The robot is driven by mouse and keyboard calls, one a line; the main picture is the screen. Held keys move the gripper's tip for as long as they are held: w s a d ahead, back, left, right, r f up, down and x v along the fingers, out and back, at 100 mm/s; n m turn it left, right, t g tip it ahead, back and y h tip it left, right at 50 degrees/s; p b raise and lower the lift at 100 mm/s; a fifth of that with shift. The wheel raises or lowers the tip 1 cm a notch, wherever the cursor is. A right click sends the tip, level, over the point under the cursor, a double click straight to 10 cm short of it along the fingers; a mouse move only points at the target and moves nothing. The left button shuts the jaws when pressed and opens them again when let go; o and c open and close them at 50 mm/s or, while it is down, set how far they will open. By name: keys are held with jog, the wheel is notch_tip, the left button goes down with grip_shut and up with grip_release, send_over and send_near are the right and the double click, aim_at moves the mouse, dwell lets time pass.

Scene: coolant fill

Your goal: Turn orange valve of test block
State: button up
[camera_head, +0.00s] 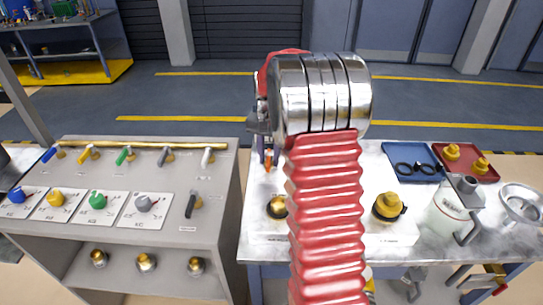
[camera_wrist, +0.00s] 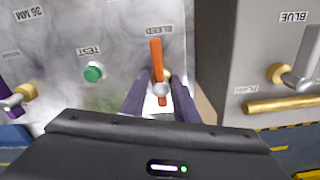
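The orange valve handle (camera_wrist: 156,58), labelled BLEED, stands upright in the wrist view on the grey test block panel (camera_wrist: 120,30). A silver hub shows at its lower part. My gripper (camera_wrist: 160,80) has its two dark fingers on either side of the lower handle, with a gap between them, so it looks open. Whether a finger touches the handle is unclear. In the head view a small orange piece (camera_head: 268,160) shows left of my arm, and my arm hides most of that area.
A green TEST button (camera_wrist: 93,72) sits left of the valve. The grey valve panel (camera_wrist: 240,60) with brass fittings is on the right. In the head view, a white jug (camera_head: 448,212), a blue tray (camera_head: 392,148) and a red tray (camera_head: 488,174) stand on the right bench.

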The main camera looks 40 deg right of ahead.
grip_shut()
jog(key=shift+d, duration=0.3)
jog(key=shift+a, duration=0.2)
jog(key=shift+n, duration=0.4)
jog(key=shift+a+n, duration=0.1)
jog(key=shift+n, duration=0.4)
jog(key=n, duration=0.6)
jog(key=shift+s+a+f+n, duration=0.1)
jog(key=shift+n, duration=0.2)
jog(key=n, duration=0.4)
jog(key=shift+n, duration=0.3)
jog(key=n, duration=0.5)
